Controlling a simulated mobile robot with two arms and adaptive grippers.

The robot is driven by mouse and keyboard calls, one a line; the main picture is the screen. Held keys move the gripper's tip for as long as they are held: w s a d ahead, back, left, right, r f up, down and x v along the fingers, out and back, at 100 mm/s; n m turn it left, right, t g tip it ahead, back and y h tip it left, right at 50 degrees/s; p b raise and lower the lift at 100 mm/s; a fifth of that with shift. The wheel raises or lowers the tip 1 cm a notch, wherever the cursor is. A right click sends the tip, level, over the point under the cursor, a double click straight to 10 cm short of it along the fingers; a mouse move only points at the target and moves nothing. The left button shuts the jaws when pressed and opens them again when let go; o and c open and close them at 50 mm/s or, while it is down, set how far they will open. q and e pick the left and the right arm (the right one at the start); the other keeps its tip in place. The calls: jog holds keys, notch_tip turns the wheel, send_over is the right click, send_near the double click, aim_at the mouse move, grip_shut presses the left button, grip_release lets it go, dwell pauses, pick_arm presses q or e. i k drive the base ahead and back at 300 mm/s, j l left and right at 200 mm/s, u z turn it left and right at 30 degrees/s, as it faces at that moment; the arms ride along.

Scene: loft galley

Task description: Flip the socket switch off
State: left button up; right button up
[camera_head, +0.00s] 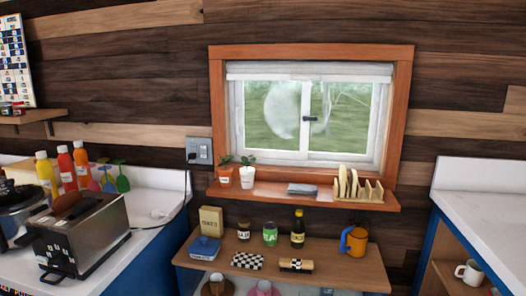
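A grey socket plate (199,151) is on the wood-plank wall, left of the window and above the end of the left counter. A dark plug (192,156) sits on its left side, and a cord hangs down from it. The switch on the plate is too small for me to tell its position. Neither of my grippers shows in the head view.
A toaster (80,240) and several bottles (65,168) stand on the left counter (150,200). Potted plants (247,177) and a rack (355,188) are on the window sill. Below, a wooden shelf (340,262) holds jars, a bottle and an orange can (355,242).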

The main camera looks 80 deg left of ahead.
aim_at(203, 147)
jog(key=u, duration=3.2)
jog(key=i+l, duration=0.3)
jog(key=i, duration=0.2)
jog(key=i+l, duration=0.3)
jog(key=i, duration=0.2)
jog(key=i+l, duration=0.3)
jog(key=i, duration=0.2)
jog(key=z, duration=0.05)
